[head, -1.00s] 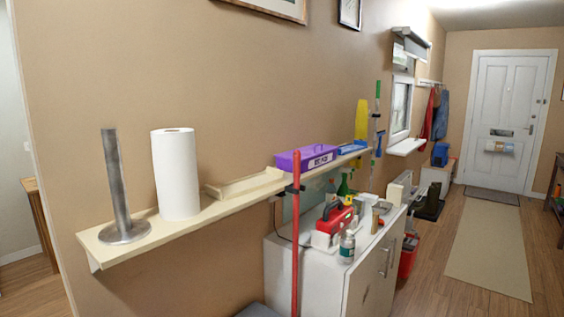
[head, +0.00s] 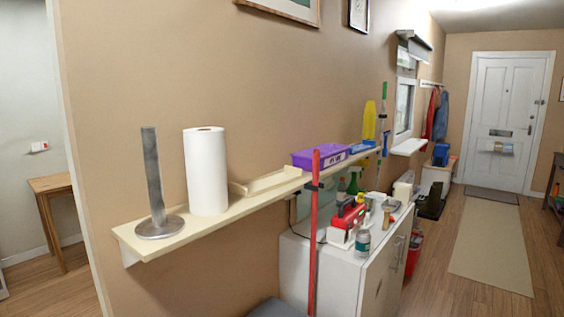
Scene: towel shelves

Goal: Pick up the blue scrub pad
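I cannot make out a blue scrub pad for certain. A small flat blue item (head: 362,147) lies toward the far end of the long cream wall shelf (head: 240,207), beyond a purple bin (head: 320,158). It is too small and far off to tell whether it is the pad or a tray. The inside of the purple bin is hidden. My gripper is not in view.
A metal roll stand (head: 156,190) and a paper towel roll (head: 206,170) stand on the shelf's near end. A red pole (head: 314,230) rises in front of the shelf. A cluttered white cabinet (head: 345,265) stands below. The floor along the runner (head: 490,255) is clear.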

